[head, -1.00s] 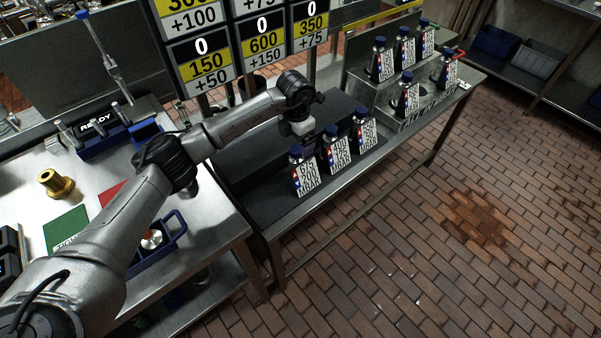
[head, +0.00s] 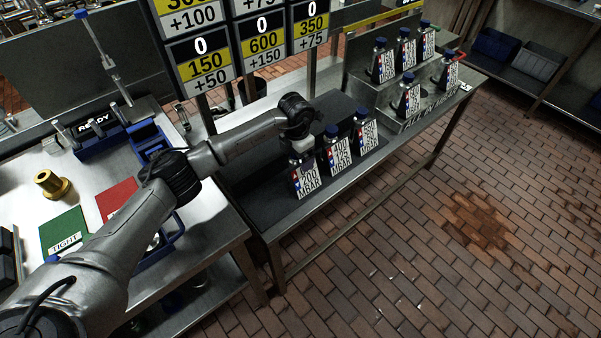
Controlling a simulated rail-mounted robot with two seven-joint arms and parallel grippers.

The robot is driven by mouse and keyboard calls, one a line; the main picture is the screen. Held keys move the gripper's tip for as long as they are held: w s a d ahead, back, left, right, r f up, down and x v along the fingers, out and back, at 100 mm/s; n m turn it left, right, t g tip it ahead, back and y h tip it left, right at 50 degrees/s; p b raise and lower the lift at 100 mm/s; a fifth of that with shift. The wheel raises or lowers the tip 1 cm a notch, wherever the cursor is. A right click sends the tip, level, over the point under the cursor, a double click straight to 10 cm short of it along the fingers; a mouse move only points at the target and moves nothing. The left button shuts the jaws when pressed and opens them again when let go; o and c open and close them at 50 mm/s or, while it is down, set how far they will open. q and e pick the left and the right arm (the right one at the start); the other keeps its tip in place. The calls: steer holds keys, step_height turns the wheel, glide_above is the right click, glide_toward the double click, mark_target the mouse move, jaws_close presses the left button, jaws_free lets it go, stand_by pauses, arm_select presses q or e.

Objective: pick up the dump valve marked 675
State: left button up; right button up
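The dump valve with a tag whose lower lines read 200 MBAR (head: 304,183) stands upright at the near left end of a row of three on the dark bench. The top line of its tag is partly hidden now, so I cannot read a full 675. My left gripper (head: 303,153) is right over this valve's top, pointing down, and hides its cap. The fingers are too small and covered to tell whether they are open or touch the valve. My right gripper is not in view.
Beside it stand a valve tagged 400 (head: 338,156) and another tagged valve (head: 367,133). Several more valves stand on a stepped metal rack (head: 433,108) behind. Number boards (head: 204,67) rise behind my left arm. A brass part (head: 53,184) is on the left table.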

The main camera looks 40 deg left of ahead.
arm_select(q)
steer(key=c, duration=1.6)
